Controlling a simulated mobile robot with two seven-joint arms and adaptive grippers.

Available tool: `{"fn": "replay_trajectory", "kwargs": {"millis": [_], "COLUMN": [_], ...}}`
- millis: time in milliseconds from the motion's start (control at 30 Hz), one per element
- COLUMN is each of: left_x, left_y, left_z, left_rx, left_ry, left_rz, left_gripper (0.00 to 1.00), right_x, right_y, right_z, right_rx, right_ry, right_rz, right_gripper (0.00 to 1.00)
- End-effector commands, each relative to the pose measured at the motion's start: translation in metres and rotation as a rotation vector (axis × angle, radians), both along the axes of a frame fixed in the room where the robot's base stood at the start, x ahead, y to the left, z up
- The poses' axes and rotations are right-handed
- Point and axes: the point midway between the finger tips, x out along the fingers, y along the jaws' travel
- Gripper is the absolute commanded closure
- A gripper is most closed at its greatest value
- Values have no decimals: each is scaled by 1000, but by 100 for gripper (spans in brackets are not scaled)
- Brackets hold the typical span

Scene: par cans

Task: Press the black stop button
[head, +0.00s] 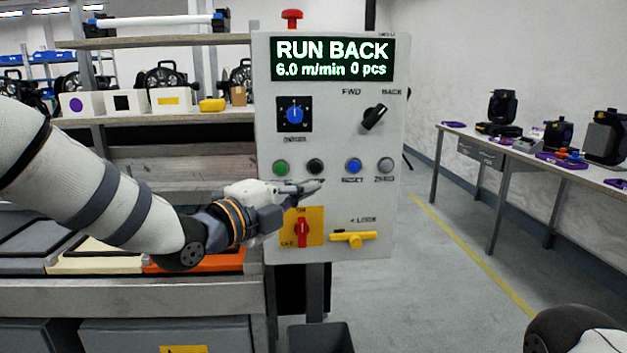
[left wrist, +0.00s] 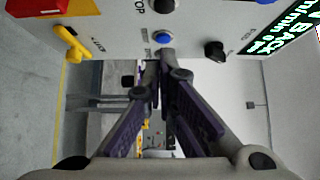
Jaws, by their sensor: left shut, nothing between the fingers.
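The black stop button (head: 316,166) sits on the grey control panel (head: 335,110), between the green and blue buttons. It shows at the top edge of the left wrist view (left wrist: 162,6), beside partly cut-off lettering. My left gripper (head: 312,186) is shut and empty. Its fingertips point right across the panel front, just below the black button in the head view and covering its label. In the left wrist view the closed fingers (left wrist: 165,57) lie near the blue button. I cannot tell whether they touch the panel. My right gripper is out of view.
Near the fingers are a green button (head: 280,167), a blue button (head: 353,166) and a grey button (head: 386,165). Below are a red switch (head: 302,232) and a yellow lock handle (head: 353,239). A red mushroom knob (head: 291,18) tops the panel. The display reads RUN BACK.

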Motion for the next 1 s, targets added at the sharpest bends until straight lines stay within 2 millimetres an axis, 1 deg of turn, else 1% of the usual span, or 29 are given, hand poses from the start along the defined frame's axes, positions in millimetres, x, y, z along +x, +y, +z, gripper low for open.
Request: {"fn": "replay_trajectory", "kwargs": {"millis": [33,167,200,300,400,533,800,1000], "left_x": [9,31,39,54,64,68,69,81], "left_y": [-7,-24,-22,-19,-18,-18,-17,-16], "left_z": [-5,-5,-6,-5,-4,-1,0,-3], "left_rx": [-1,-1,-4,-3,-2,-1,-1,2], "left_ry": [4,4,5,5,4,2,1,2], "left_rz": [-1,0,2,2,0,0,0,0], "left_gripper": [100,100,100,100,100,100,100,100], "right_x": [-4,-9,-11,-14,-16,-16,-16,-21], "right_y": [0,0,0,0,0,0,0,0], "right_z": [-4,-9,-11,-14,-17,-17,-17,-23], "right_rx": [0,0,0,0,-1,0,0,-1], "right_ry": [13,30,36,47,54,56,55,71], "right_rz": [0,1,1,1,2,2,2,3], "right_gripper": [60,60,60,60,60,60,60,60]}}
